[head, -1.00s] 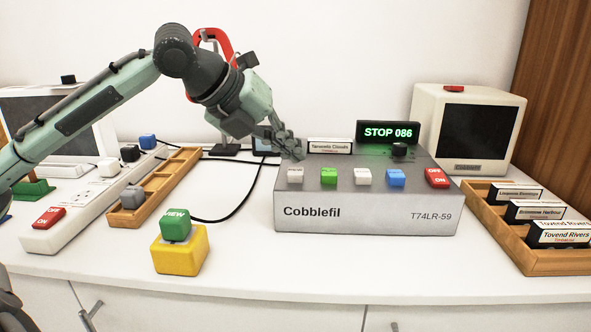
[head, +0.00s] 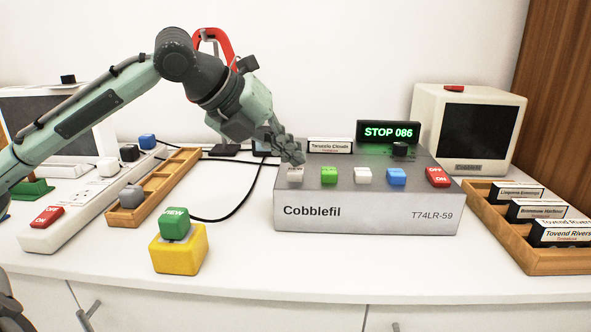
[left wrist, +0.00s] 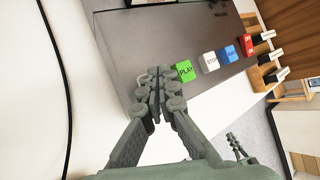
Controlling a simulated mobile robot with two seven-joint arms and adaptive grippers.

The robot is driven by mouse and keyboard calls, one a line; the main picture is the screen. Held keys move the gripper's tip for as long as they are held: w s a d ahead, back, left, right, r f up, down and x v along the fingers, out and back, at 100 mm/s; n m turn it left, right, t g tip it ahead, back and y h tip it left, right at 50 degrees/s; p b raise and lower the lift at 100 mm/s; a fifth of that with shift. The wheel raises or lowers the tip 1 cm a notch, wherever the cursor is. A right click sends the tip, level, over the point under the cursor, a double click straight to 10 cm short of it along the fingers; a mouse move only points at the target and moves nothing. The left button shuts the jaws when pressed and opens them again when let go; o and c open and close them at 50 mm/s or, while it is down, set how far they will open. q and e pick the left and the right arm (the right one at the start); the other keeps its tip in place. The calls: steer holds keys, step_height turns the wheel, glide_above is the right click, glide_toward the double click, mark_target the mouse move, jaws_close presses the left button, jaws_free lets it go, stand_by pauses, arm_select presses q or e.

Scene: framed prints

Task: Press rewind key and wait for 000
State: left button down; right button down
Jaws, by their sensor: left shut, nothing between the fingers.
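The grey Cobblefil machine (head: 370,212) stands on the white counter. Its display (head: 388,132) reads STOP 086 in green. Along its front edge are a white-grey leftmost key (head: 295,175), a green PLAY key (head: 329,175), a white STOP key (head: 363,176), a blue key (head: 396,177) and a red ON/OFF switch (head: 437,177). My left gripper (head: 297,160) is shut and empty, its tips right at the top of the leftmost key; I cannot tell whether they touch. In the left wrist view the shut fingers (left wrist: 155,78) hide most of that key, beside PLAY (left wrist: 185,71).
A labelled cassette (head: 330,146) sits on the machine's top. A wooden rack (head: 540,262) of cassettes is at the right, before a small monitor (head: 478,132). A yellow block with a green VIEW button (head: 175,225), a wooden tray (head: 168,184) and a power strip (head: 78,212) are at the left.

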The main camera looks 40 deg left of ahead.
mark_target(291, 170)
arm_select(q)
steer(key=shift+f+b, duration=0.8)
steer(key=shift+f, duration=0.1)
stand_by(0.6)
stand_by(0.3)
steer(key=shift+r+p, duration=1.3)
step_height(291, 170, up, 5)
steer(key=p, duration=0.5)
stand_by(0.3)
